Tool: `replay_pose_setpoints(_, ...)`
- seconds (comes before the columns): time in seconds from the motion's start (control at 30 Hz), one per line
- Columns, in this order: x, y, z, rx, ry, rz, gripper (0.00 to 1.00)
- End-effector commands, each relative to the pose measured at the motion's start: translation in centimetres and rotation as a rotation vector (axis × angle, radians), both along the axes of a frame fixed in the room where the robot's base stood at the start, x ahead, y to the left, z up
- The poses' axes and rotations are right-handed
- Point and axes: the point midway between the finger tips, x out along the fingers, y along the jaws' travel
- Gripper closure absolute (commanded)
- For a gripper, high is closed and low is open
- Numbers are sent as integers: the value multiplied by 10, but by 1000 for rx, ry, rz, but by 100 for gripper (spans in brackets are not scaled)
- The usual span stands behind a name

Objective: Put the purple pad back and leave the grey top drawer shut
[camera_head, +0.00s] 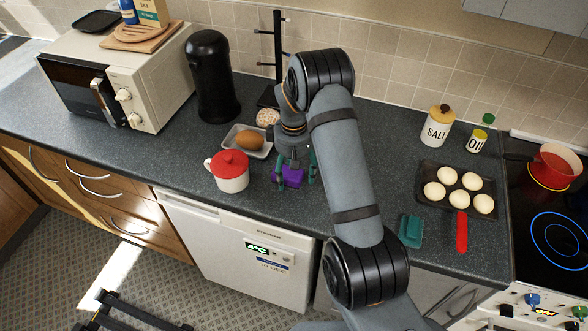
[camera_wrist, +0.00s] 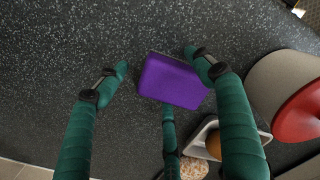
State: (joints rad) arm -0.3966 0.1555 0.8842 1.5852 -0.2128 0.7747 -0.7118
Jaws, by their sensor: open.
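The purple pad (camera_head: 293,177) is a small block on the dark counter, right of the red-lidded white mug. It also shows in the wrist view (camera_wrist: 172,82). My gripper (camera_head: 297,168) is low over the counter with its green fingers spread around the pad. In the wrist view my gripper (camera_wrist: 158,68) is open; a gap shows at the left finger, while the right and lower fingertips appear close to the pad. Whether they touch it I cannot tell. Grey fronts with curved handles (camera_head: 455,302) show below the counter at lower right, partly behind my arm; which is the top drawer is unclear.
The red-lidded mug (camera_head: 231,171) and a tray (camera_head: 240,150) with a brown egg-shaped item stand close left of the pad. A mug stand (camera_head: 278,60) rises behind.

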Motion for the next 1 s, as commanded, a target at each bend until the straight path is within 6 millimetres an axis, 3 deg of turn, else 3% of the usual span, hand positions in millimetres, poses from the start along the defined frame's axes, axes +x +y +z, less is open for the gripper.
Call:
replay_pose_setpoints(0.17,2,1,17,1,-6,1,32)
replay_pose_setpoints(0.6,1,1,105,1,-4,0,32)
replay_pose_setpoints(0.8,-1,1,121,-1,-1,1,32)
replay_pose_setpoints(1.0,-1,1,123,-1,1,0,32)
